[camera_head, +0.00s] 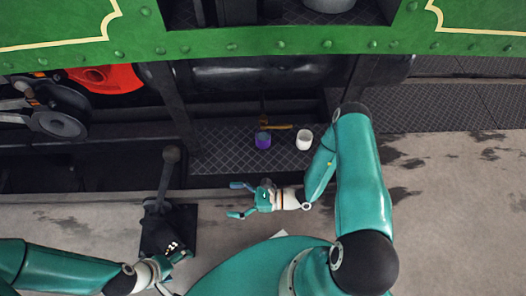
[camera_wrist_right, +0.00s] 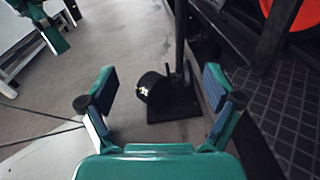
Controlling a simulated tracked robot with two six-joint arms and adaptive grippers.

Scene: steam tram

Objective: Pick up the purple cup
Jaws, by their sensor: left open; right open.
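The purple cup (camera_head: 263,141) stands on the dark diamond-plate step (camera_head: 225,160) of the tram, near the middle of the head view. It does not show in the right wrist view. My right gripper (camera_head: 239,200) is open and empty, in front of the step and nearer to me than the cup, its fingers pointing left. The right wrist view shows its two fingers (camera_wrist_right: 159,88) spread apart with nothing between them. My left gripper (camera_head: 178,270) is open at the lower left, well away from the cup, beside a black stand.
A white cup (camera_head: 304,140) stands right of the purple cup. A brass-coloured object (camera_head: 278,126) lies just behind them. A black lever stand (camera_head: 168,225) rises from the floor left of my right gripper. The green tram beam (camera_head: 260,42) runs across the top.

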